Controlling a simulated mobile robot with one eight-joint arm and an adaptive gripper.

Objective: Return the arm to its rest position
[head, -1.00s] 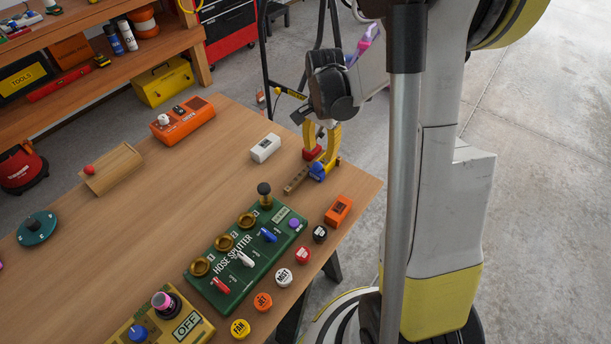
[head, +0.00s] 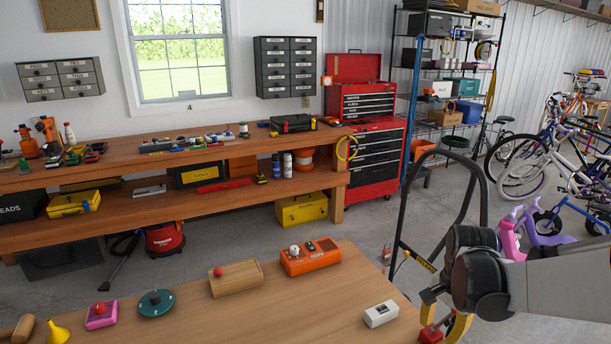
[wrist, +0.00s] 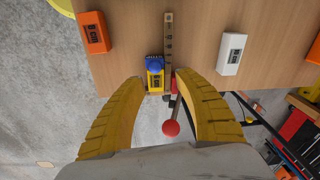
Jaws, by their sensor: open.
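My gripper (head: 444,312) is at the lower right of the head view, by the right edge of the wooden table (head: 300,300). In the wrist view my gripper (wrist: 160,78) shows two curved yellow fingers, spread apart with nothing clamped between them. Near the fingertips is a small yellow block with a blue knob (wrist: 154,68), at the table edge beside a notched wooden strip (wrist: 168,45). A red ball on a rod (wrist: 171,128) shows between the fingers. In the head view a red part (head: 431,334) shows beside the fingers; the rest is cut off.
A white box (head: 381,314) and an orange box (head: 310,257) stand on the table. An orange block (wrist: 95,33) is left in the wrist view. A black-framed cart (head: 400,240) stands behind my arm. Open concrete floor lies beyond, with a pink ride-on toy (head: 510,235) and bikes.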

